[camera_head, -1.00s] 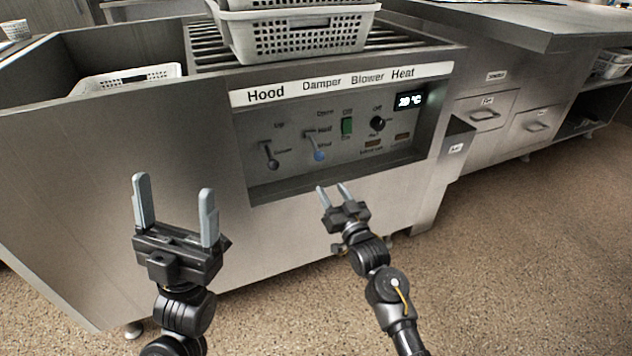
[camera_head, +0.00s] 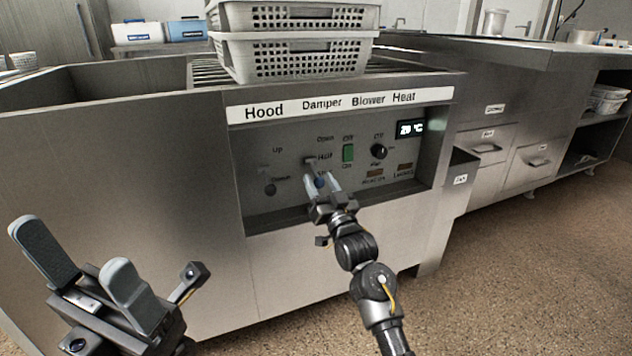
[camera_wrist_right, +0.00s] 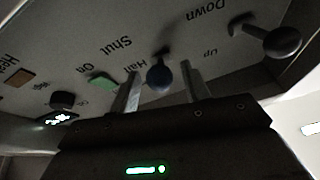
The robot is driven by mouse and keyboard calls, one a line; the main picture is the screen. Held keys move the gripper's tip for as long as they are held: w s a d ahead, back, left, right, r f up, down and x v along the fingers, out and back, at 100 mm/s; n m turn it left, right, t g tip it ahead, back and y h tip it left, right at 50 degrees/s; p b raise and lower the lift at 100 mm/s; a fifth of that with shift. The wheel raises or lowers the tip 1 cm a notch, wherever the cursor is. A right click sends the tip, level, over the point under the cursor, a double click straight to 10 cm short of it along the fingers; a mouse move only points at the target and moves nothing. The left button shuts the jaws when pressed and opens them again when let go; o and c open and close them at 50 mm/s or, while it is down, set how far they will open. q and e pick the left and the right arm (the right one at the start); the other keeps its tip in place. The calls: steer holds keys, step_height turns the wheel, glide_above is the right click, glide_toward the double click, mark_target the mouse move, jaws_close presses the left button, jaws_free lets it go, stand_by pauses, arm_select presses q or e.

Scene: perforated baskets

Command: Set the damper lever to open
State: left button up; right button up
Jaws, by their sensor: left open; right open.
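The damper lever (camera_head: 320,183) with its blue knob is on the recessed control panel under the "Damper" label. My left gripper (camera_head: 75,252) is open and empty at the lower left, away from the panel.
The hood lever (camera_head: 270,188) is left of the damper lever. The green blower switch (camera_head: 348,153), heat knob (camera_head: 379,151) and temperature display (camera_head: 411,128) are to the right. The panel is recessed, with a ledge below. White perforated baskets (camera_head: 300,58) stand on top.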

mark_target(319, 180)
steer(key=shift+b+x, duration=0.4)
steer(key=shift+x, duration=1.15)
jaws_close()
